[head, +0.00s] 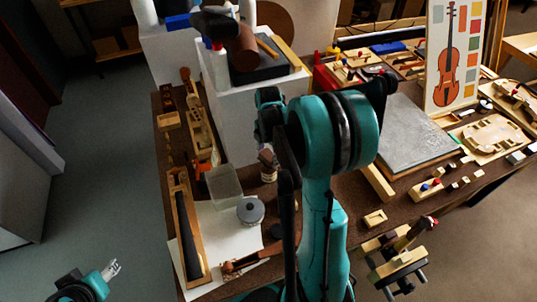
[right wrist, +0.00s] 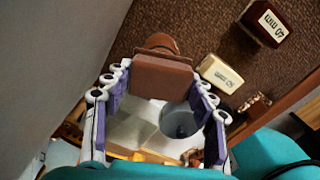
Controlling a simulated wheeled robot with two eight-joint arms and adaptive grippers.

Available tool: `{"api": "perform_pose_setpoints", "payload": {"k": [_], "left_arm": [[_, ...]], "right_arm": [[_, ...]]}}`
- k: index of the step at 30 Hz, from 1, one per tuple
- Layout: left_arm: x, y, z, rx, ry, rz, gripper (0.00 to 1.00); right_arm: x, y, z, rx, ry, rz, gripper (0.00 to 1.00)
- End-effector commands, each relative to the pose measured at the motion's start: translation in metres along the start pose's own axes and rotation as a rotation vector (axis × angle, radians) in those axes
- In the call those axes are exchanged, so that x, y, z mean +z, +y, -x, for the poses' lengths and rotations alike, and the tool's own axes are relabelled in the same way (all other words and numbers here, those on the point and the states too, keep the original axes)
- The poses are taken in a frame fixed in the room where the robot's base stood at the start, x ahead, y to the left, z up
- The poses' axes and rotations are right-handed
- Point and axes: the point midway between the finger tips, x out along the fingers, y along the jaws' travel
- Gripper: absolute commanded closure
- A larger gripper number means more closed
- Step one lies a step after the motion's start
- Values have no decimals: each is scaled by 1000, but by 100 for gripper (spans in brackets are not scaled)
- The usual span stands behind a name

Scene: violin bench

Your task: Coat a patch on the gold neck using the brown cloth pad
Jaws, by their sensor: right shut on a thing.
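My right gripper (right wrist: 160,98) is shut on the brown cloth pad (right wrist: 162,77), which shows as a flat, squarish brown face between the fingers. In the head view my right gripper (head: 267,152) points down over the bench, partly hidden by my arm, and the pad is hard to make out. A golden wooden neck shape (head: 201,126) with a scroll lies at the left of the bench, apart from the right gripper. A redder neck (head: 245,263) lies near the front. My left gripper (head: 111,269) is low at the left, off the bench; its finger gap is too small to judge.
A grey round tin (head: 250,210) and a clear box (head: 223,185) stand near a white sheet (head: 228,235). A black fingerboard (head: 187,240) lies at the left edge. Two labelled blocks (right wrist: 220,74) (right wrist: 266,22) sit on the bench. A grey slab (head: 415,135) lies at right.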

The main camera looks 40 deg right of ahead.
Motion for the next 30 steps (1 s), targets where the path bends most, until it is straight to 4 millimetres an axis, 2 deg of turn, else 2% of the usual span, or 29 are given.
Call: {"api": "perform_pose_setpoints", "payload": {"k": [30], "left_arm": [[3, 0, -4, 0, 0, 0, 49]], "right_arm": [[0, 0, -7, 0, 0, 0, 67]]}}
